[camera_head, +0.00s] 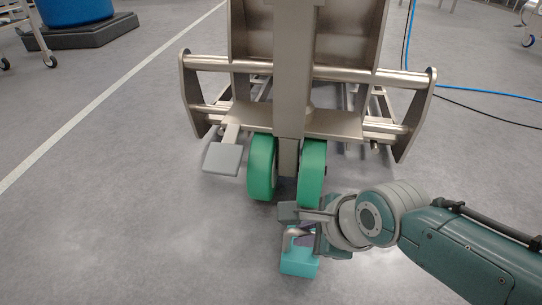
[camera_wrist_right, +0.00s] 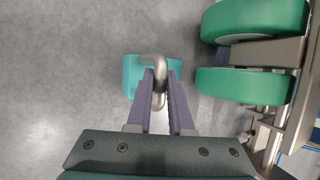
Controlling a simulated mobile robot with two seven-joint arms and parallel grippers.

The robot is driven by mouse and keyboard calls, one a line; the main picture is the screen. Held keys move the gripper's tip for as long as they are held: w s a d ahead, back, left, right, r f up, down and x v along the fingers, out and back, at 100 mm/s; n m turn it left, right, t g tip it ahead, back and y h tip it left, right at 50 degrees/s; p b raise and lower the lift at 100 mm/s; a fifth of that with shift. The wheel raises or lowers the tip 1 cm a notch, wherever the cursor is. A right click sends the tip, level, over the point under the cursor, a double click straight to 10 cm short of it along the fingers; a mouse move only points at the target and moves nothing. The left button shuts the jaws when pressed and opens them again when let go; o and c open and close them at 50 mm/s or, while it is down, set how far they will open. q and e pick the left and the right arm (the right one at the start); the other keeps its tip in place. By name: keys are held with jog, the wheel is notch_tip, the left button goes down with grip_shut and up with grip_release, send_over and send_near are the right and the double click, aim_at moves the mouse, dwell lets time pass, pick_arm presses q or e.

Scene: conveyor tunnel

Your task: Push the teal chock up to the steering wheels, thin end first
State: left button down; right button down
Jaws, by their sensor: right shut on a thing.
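The teal chock (camera_head: 299,263) lies on the floor on the near side of the two green steering wheels, with bare floor between. It has a bent metal handle (camera_wrist_right: 157,66) on top. The left wheel (camera_head: 262,170) and right wheel (camera_head: 312,170) sit under the steel frame. In the wrist view the chock (camera_wrist_right: 131,76) is left of the wheels (camera_wrist_right: 242,86). My right gripper (camera_wrist_right: 162,76) is shut on the chock's handle, its fingers either side of it. The gripper and arm partly hide the chock, and I cannot tell which end is thin. My left gripper is not in view.
A steel pallet-truck-like frame (camera_head: 290,122) with side bars stands over the wheels. A grey pedal (camera_head: 222,158) juts out left of them. Blue and black cables (camera_head: 470,92) lie at the right.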

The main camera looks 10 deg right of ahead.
jog(key=shift+w+d, duration=0.1)
jog(key=shift+w, duration=0.15)
dwell(0.4)
